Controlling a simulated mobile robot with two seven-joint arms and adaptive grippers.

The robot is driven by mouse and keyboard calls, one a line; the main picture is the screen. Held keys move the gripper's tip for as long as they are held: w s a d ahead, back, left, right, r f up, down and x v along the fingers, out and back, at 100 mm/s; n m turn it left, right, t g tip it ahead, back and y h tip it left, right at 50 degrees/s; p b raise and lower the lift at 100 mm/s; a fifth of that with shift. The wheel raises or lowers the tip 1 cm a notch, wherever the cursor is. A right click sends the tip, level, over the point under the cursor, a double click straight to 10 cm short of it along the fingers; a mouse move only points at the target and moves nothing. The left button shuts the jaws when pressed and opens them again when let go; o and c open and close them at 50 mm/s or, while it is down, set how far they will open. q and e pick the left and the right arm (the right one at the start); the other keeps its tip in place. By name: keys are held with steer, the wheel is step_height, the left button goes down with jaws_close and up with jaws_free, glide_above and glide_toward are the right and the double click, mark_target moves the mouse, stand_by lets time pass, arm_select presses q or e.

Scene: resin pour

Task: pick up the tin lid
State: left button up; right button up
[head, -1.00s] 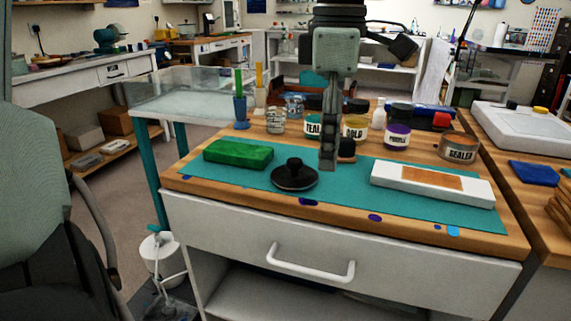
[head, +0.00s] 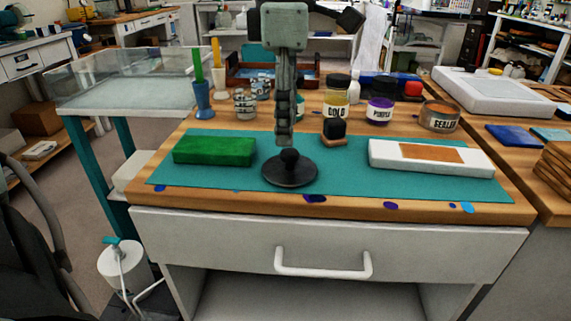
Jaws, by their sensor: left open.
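The tin lid (head: 289,176) is a dark round disc with a black knob on top. It lies flat on the teal mat (head: 345,193) near the front edge of the worktable. My left gripper (head: 284,143) hangs pointing down, with its fingertips at the top of the knob in the picture. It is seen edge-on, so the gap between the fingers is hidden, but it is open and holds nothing. I cannot tell whether it touches the knob. My right gripper is not in view.
A green block (head: 214,151) lies left of the lid, and a white block with a tan inset (head: 430,158) lies right. A small black-topped stamp (head: 334,132) stands behind. Jars, including GOLD (head: 335,103) and PURPLE (head: 380,110), and the SEALER tin (head: 439,117) stand further back.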

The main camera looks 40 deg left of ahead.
mark_target(290, 152)
arm_select(q)
steer(key=f, duration=0.6)
steer(key=shift+w+d+f, duration=0.1)
steer(key=shift+w+f, duration=0.1)
steer(key=shift+w, duration=0.05)
steer(key=shift+c, duration=0.2)
jaws_close()
